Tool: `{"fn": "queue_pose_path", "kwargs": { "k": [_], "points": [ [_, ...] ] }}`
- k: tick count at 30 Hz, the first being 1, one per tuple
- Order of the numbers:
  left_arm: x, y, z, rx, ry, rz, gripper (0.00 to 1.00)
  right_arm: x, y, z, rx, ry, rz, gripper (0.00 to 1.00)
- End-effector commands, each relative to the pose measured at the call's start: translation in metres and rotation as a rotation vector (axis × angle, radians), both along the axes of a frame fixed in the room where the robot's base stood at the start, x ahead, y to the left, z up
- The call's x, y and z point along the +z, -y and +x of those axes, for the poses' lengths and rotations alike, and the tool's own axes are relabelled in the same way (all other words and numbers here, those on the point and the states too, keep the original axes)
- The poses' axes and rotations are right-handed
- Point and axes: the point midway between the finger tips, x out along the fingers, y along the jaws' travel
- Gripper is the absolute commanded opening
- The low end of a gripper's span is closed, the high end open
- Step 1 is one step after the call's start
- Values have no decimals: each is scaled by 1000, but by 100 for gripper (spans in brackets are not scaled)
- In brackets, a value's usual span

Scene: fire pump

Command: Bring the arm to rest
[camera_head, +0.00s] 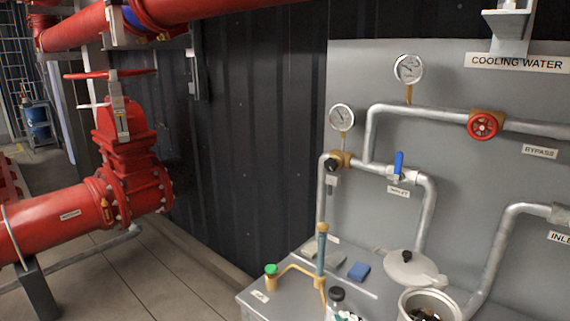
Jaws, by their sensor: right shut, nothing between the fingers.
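I see neither of my arms in the head view, and no gripper shows in it. The view holds a grey panel (460,165) with pipework on the right. A grey metal cabinet (262,309) stands at its foot. I cannot tell where my arms are relative to these things.
A red pipe with a flanged valve (128,160) fills the left. The panel carries two gauges, a red handwheel (484,125) and a blue lever (399,162). A pot (430,301), its lid (411,269) and a blue block (359,271) are on the cabinet. The left floor has free room.

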Motion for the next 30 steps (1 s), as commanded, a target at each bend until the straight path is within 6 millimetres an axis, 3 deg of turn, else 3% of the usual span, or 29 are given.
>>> {"fn": "queue_pose_path", "kwargs": {
  "k": [5,13,21,30],
  "points": [
    [0,-4,0,-2,-1,5,64,-29,8,-49,-203,-221,198,0],
    [0,-10,-3,0,-6,12,64,-83,43,-172,-570,-684,454,0],
    [0,-10,-6,1,-10,12,64,-102,59,-260,-761,-956,540,0],
    [-1,-9,-6,1,-10,11,64,-110,66,-328,-895,-1156,582,0]
  ]
}}
